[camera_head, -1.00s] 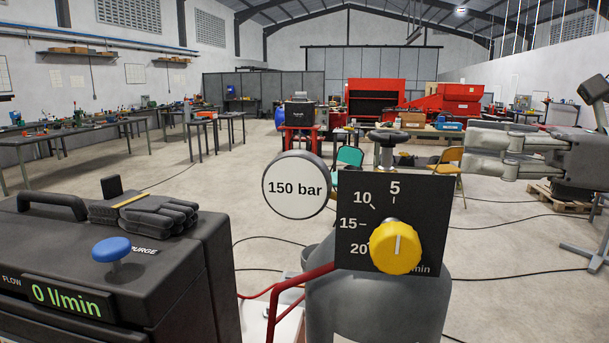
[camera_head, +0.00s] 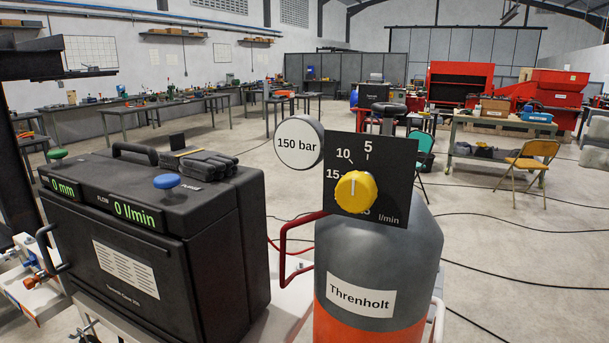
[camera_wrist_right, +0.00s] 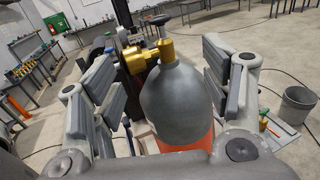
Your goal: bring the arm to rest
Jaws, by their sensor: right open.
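My right gripper (camera_head: 596,145) shows only at the right edge of the head view, its fingers pale grey and cut off by the frame. In the right wrist view the gripper (camera_wrist_right: 165,65) is open and empty, with its padded fingers wide apart. The grey and orange gas cylinder (camera_wrist_right: 180,105) appears between the fingers there, beyond them, with no visible contact. In the head view the cylinder (camera_head: 375,255) stands upright, well left of the gripper. A black dial plate with a yellow knob (camera_head: 355,192) is at its top. My left gripper is not in view.
A black machine (camera_head: 165,230) with green displays reading 0 mm and 0 l/min stands left of the cylinder. Black gloves (camera_head: 198,162) lie on it. A yellow chair (camera_head: 530,165) and workbench (camera_head: 500,128) are behind. A grey bucket (camera_wrist_right: 298,105) and cables are on the floor.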

